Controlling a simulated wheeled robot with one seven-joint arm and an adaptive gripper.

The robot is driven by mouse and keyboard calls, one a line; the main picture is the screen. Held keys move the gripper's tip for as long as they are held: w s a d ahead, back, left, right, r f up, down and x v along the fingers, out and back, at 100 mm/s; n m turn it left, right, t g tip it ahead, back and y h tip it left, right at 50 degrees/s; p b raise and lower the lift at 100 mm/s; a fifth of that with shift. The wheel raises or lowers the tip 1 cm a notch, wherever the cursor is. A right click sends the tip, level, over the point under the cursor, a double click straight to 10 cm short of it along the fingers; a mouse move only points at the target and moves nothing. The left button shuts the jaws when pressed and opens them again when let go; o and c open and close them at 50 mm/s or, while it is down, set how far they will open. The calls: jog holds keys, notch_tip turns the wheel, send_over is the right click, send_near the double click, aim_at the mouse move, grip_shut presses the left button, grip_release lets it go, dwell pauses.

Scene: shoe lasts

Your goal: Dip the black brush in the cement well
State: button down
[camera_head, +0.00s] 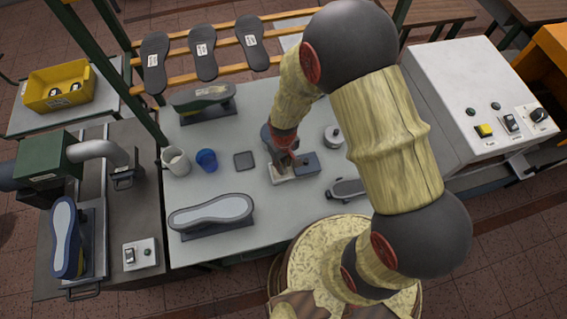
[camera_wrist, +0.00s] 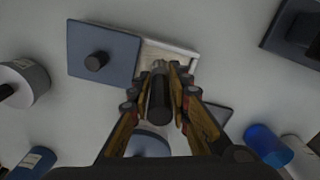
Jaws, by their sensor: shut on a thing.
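My gripper (camera_head: 284,161) is low over the middle of the table. In the wrist view my gripper (camera_wrist: 160,82) is shut on the black brush (camera_wrist: 158,100), whose dark handle stands between the fingers with a metal collar at its far end. The cement well (camera_wrist: 176,54), a pale open box, lies just beyond and under the brush; it also shows in the head view (camera_head: 284,177), partly hidden by the gripper. The bristles are hidden, so I cannot tell whether they touch the cement. A blue-grey lid with a dark knob (camera_wrist: 99,55) lies beside the well.
A white cup (camera_head: 176,162), a blue cup (camera_head: 207,160) and a dark square pad (camera_head: 244,161) stand left of the gripper. A round can (camera_head: 333,137) is to the right. Shoe lasts on stands (camera_head: 211,211) sit at the table's front and back. A control box (camera_head: 470,90) is far right.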

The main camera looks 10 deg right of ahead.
jog(key=shift+r+p, duration=2.45)
jog(key=shift+r, duration=1.05)
jog(key=shift+s+f, duration=0.1)
